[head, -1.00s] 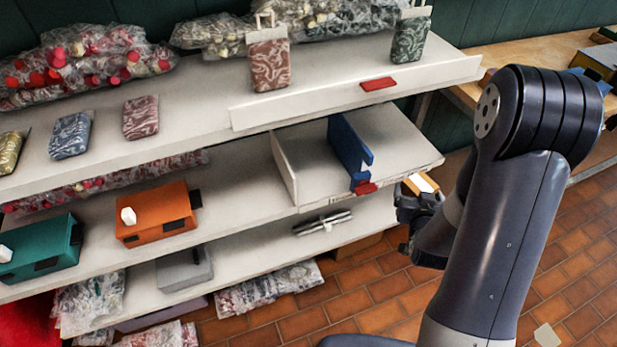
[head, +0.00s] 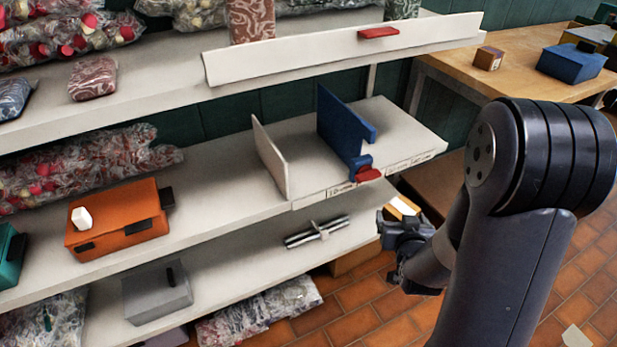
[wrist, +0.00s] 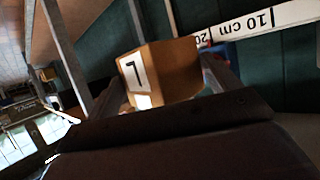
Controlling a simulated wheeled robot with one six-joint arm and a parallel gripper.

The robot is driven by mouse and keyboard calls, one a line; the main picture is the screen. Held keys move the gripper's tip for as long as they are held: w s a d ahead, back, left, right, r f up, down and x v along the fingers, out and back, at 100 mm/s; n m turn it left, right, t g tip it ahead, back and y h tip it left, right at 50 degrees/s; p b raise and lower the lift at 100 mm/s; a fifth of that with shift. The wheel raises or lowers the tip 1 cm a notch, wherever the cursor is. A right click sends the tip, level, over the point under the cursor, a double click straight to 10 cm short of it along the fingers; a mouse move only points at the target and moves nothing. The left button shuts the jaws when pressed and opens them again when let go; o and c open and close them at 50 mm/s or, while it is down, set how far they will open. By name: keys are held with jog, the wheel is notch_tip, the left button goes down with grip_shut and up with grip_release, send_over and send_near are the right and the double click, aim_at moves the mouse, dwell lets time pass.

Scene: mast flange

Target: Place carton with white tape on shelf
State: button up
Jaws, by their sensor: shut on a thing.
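My gripper (head: 401,222) is shut on a small carton (head: 401,207), tan with a white strip on top. In the wrist view the carton (wrist: 172,75) sits between the two fingers, and a white face with a black mark shows. The middle shelf (head: 410,137) lies just left of and beyond my gripper in the head view. It carries a white upright divider (head: 270,158) and a blue upright divider (head: 340,132) with a red piece (head: 369,174) at its front. The carton is apart from the shelf, near its front right corner.
An orange box (head: 117,217) stands further left on the middle shelf. A grey box (head: 157,291) and a metal cylinder (head: 317,231) are on the lower shelf. A wooden table (head: 450,67) at the back right holds a small brown box (head: 488,58) and a blue box (head: 572,64).

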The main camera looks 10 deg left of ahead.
jog(key=w+a+r+n+g+y, duration=0.2)
jog(key=a+r+n+y, duration=0.5)
jog(key=a+r, duration=0.5)
jog(key=shift+w+a+g+y, duration=0.3)
jog(key=shift+w+a+y, duration=0.1)
jog(key=shift+y, duration=0.1)
